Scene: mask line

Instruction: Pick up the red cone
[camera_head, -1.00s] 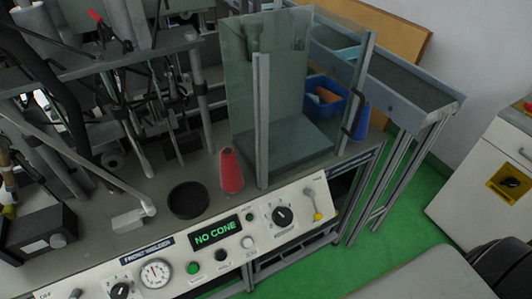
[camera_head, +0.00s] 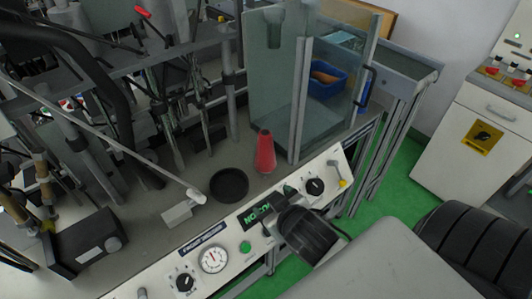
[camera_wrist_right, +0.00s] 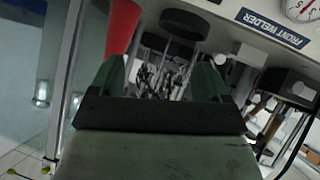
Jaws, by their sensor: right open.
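The red cone (camera_head: 265,152) stands upright on the grey bench behind the control panel, just left of the glass enclosure. It also shows in the right wrist view (camera_wrist_right: 123,28), at the top left, partly cut off by the frame edge. My right gripper (camera_head: 291,208) is in front of the panel, on the near side of the cone and apart from it. In the wrist view its green fingers (camera_wrist_right: 160,72) are spread with nothing between them. The cone appears beyond the left-hand finger there. My left gripper is not in view.
A round black dish (camera_head: 229,187) sits left of the cone. The glass enclosure (camera_head: 275,85) with a metal post stands close on the cone's right. A metal nozzle arm (camera_head: 185,207) and rods crowd the left. The panel (camera_head: 214,258) borders the front; a blue bin (camera_head: 327,82) is behind.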

